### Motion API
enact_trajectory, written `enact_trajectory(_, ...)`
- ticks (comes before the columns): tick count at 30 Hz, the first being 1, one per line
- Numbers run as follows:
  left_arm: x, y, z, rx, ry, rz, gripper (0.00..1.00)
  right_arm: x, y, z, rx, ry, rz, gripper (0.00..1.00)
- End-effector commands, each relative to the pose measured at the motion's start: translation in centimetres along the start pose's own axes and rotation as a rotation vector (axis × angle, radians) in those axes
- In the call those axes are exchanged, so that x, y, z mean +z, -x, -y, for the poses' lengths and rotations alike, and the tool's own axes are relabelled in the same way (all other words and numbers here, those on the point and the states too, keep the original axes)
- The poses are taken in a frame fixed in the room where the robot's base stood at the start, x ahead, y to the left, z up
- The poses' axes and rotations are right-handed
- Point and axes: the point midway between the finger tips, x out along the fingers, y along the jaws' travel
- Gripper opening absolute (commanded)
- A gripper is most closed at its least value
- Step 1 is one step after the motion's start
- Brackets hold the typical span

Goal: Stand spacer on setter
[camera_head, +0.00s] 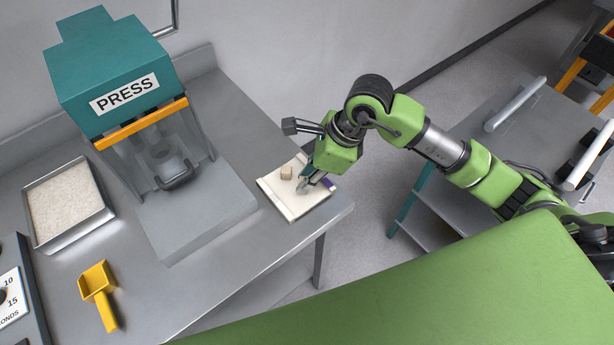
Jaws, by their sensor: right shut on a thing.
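The setter (292,208) is a cream square plate with raised edges, lying on the grey bench near its right corner. A small beige block (286,173), which looks like a spacer, stands on its far left part. My right gripper (303,185) reaches down over the plate, just right of that block. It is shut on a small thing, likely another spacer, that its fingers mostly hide. I cannot tell whether the held piece touches the plate. A purple patch (327,183) shows at the plate's right side. My left gripper is out of view.
A teal press (110,70) stands left of the setter. A metal tray of pale granules (104,216) and a yellow scoop (97,280) are further left. A grey cart (480,130) with bar handles stands at right.

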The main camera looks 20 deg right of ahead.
Motion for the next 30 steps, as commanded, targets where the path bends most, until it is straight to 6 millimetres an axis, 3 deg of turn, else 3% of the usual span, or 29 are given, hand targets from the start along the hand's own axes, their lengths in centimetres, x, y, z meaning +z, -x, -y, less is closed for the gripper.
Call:
enact_trajectory(18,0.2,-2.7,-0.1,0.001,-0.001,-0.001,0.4,-1.0,-2.6,-0.1,0.0,0.001,0.001,0.01)
enact_trajectory(30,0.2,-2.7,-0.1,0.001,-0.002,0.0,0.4,-1.1,-2.6,-0.1,0.0,0.0,0.0,0.01)
